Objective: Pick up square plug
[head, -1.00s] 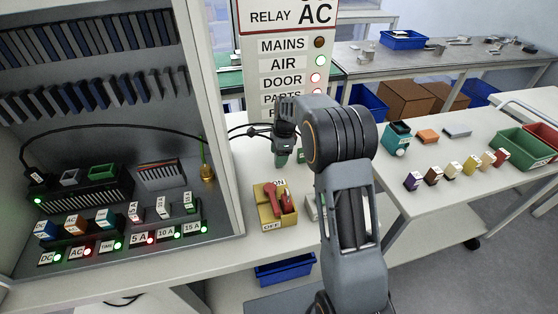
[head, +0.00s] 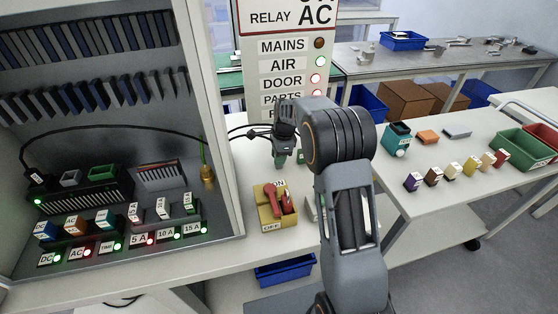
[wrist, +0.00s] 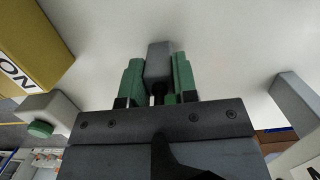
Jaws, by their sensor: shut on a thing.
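My gripper (head: 281,161) hangs above the white bench, behind the yellow switch box in the head view. In the wrist view my gripper (wrist: 158,82) has its two green fingers closed on the sides of a grey block, which looks like the square plug (wrist: 158,60). The plug sticks out a little past the fingertips, and a dark stem or cable shows between the fingers behind it. In the head view I cannot make out the plug at the fingertips. Whether it touches the bench is not clear.
The yellow switch box (head: 268,214) with a red lever stands in front of my gripper. A grey cabinet (head: 222,120) with relays and lit modules is at left. A signal panel (head: 288,62) stands behind. A side table (head: 450,215) at right carries several small blocks.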

